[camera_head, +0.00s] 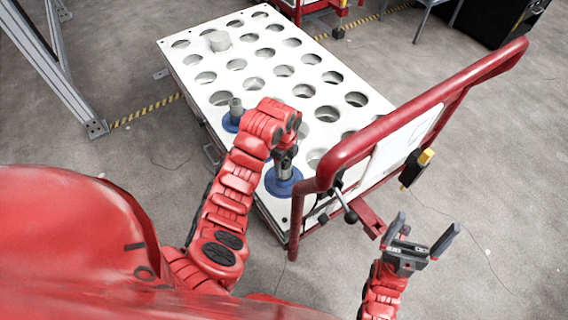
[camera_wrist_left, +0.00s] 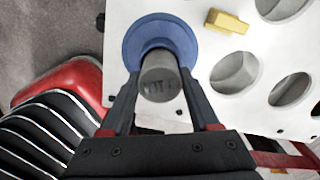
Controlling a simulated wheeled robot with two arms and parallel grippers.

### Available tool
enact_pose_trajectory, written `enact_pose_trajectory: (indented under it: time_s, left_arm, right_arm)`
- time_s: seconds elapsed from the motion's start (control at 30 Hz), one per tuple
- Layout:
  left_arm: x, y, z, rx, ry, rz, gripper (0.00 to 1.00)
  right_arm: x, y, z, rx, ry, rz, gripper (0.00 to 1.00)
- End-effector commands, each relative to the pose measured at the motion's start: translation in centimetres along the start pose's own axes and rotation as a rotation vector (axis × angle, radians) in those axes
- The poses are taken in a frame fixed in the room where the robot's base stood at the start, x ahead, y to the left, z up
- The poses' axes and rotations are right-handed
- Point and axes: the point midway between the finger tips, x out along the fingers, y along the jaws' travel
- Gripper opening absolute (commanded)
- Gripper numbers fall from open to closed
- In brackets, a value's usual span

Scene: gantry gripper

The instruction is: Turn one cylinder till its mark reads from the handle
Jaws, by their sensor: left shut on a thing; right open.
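A grey metal cylinder with a blue flange (camera_head: 284,184) stands at the near corner of the cart's white holed top. My left gripper (camera_head: 287,150) is shut on its upper part from above. In the left wrist view the cylinder (camera_wrist_left: 160,80) sits between the two fingers, with dark marking on its end face, too small to read. A second grey cylinder with a blue flange (camera_head: 236,108) stands farther left in the top. The cart's red handle (camera_head: 420,97) rises on the right. My right gripper (camera_head: 421,243) is open and empty, right of the cart.
The white top (camera_head: 297,112) has many open round holes. A pale cylinder (camera_head: 219,41) stands near its far end. A yellow block (camera_wrist_left: 227,21) shows near the flange in the wrist view.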

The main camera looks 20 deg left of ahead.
Motion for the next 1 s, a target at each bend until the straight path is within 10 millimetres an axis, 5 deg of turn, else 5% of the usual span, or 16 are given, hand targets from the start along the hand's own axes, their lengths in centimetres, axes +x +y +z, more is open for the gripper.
enact_pose_trajectory:
  time_s: [0.3, 0.33, 0.5, 0.83, 1.0]
  left_arm:
    - [-0.1, -0.1, 0.0, 0.119, 0.0, -0.001, 0.0]
    - [-0.1, -0.1, 0.0, 0.118, 0.0, -0.001, 0.65]
    - [0.0, 0.0, 0.0, 0.117, 0.0, -0.001, 0.96]
    - [-0.3, 0.0, 0.0, 0.116, 0.0, 0.0, 0.97]
    - [-2.8, 0.0, 0.0, 0.117, -0.002, 0.0, 0.97]
  right_arm:
    - [-0.1, 0.0, 0.0, 0.0, 0.0, 0.0, 0.97]
    - [-0.1, 0.0, 0.0, 0.0, 0.0, 0.0, 0.97]
    - [-0.1, 0.0, 0.0, 0.0, 0.0, 0.0, 0.97]
    - [0.1, 0.0, 0.0, 0.0, 0.0, 0.0, 0.97]
    - [2.1, 0.1, -0.4, 0.0, 0.0, 0.0, 0.97]
